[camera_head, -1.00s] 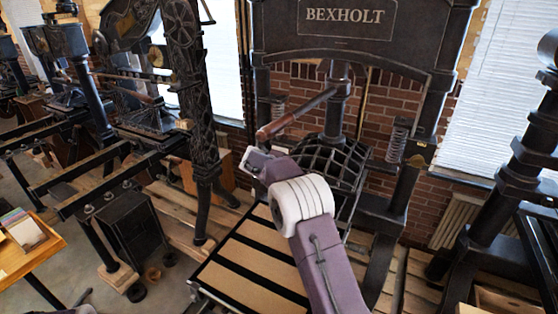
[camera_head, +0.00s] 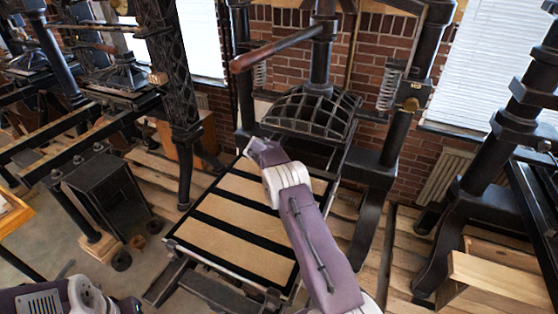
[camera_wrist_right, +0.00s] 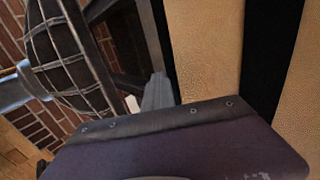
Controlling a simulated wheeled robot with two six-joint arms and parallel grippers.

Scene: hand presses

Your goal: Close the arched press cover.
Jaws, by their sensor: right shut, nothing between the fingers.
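The arched cover, a dark ribbed dome (camera_head: 312,113), sits under the press's central column, behind the flat bed. Its ribs also show at the upper left of the right wrist view (camera_wrist_right: 62,50). The bed (camera_head: 235,205), with tan panels and black strips, lies in front of it. My right gripper (camera_head: 256,152) is shut and empty over the far part of the bed, just in front of the dome; I cannot tell whether it touches anything. A grey tip (camera_wrist_right: 158,92) shows in the wrist view. Part of my left arm shows at lower left; its gripper is not visible.
A wooden-handled lever (camera_head: 275,50) crosses above the dome. Upright press posts (camera_head: 388,130) flank it. Another press (camera_head: 490,150) and an open wooden box (camera_head: 495,285) stand at the right. More presses stand at the left.

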